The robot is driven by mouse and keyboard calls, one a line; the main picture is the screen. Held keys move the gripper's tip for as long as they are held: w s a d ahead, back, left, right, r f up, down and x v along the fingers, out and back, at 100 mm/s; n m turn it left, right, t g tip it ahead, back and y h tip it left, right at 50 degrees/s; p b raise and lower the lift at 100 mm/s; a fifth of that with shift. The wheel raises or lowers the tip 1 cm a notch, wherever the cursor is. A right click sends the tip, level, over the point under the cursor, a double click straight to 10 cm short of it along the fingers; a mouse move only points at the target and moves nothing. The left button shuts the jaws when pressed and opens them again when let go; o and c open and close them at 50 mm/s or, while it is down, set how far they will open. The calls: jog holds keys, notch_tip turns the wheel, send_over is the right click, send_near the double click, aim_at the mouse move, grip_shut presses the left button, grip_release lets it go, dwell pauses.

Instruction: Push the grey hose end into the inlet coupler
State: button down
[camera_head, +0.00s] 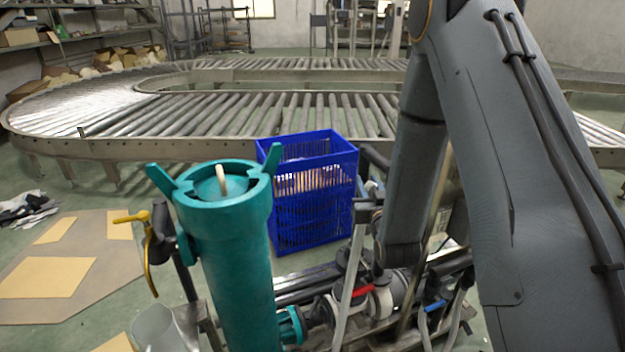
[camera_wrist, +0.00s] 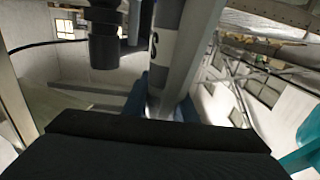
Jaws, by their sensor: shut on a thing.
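In the wrist view, a grey tube, which looks like the grey hose (camera_wrist: 190,62), runs down the middle. Its lower end passes between the blue-edged tips of my gripper (camera_wrist: 168,108), which is shut on it. The dark body of my wrist hides what lies below. In the head view, my grey arm reaches down at the right, and its end is hidden among pipework. A teal fitting (camera_head: 292,325) is at the foot of the large teal cylinder (camera_head: 225,255). I cannot tell which fitting is the inlet coupler, or whether the hose touches it.
A yellow-handled valve (camera_head: 150,240) stands left of the teal cylinder. A red-handled valve (camera_head: 362,291) sits among the low pipes. A blue crate (camera_head: 312,215) stands behind, before the roller conveyor (camera_head: 235,115). Flattened cardboard (camera_head: 60,270) lies on the left floor.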

jog(key=w+a+f+n+g+y+b, duration=0.2)
jog(key=w+n+y+b, duration=0.4)
jog(key=y, duration=0.3)
notch_tip(320, 180, down, 3)
jog(key=shift+w+a+r+g+b, duration=0.2)
jog(key=shift+w+a+g+b, duration=0.2)
jog(key=shift+g+b, duration=0.15)
jog(key=shift+s+d, duration=0.1)
jog(key=shift+s, duration=0.05)
jog(key=shift+f+b, duration=1.5)
jog(key=shift+f, duration=1.4)
jog(key=shift+f+b, duration=0.85)
jog(key=shift+f, duration=1.45)
jog(key=c, duration=1.4)
grip_release()
jog(key=shift+o, duration=0.2)
